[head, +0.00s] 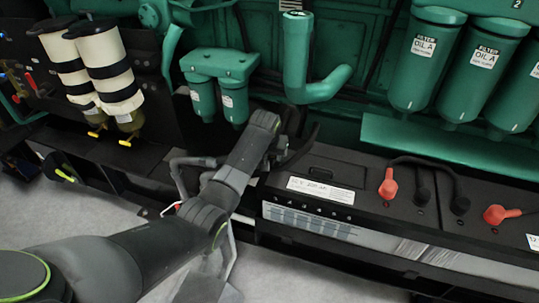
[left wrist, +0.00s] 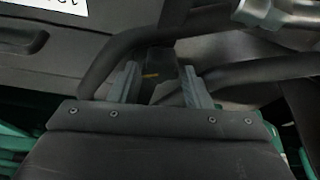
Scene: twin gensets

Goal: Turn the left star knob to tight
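I cannot make out a star knob for certain in either view. My left gripper (head: 287,152) reaches in beside the battery's left end, below the green pipe; my own wrist partly covers it in the head view. In the left wrist view its two grey fingers (left wrist: 160,88) stand apart. Between and beyond them is a dark shape with a small yellow mark (left wrist: 150,75), too unclear to name. I cannot see the fingers touching it. My right gripper is in neither view.
Black hoses (left wrist: 120,50) pass close around the fingers, with a metal fitting (left wrist: 262,13) at upper right. The black battery (head: 320,180) stands to the right. Green oil filters (head: 425,60), a bent green pipe (head: 297,60) and banded canisters (head: 103,62) stand behind.

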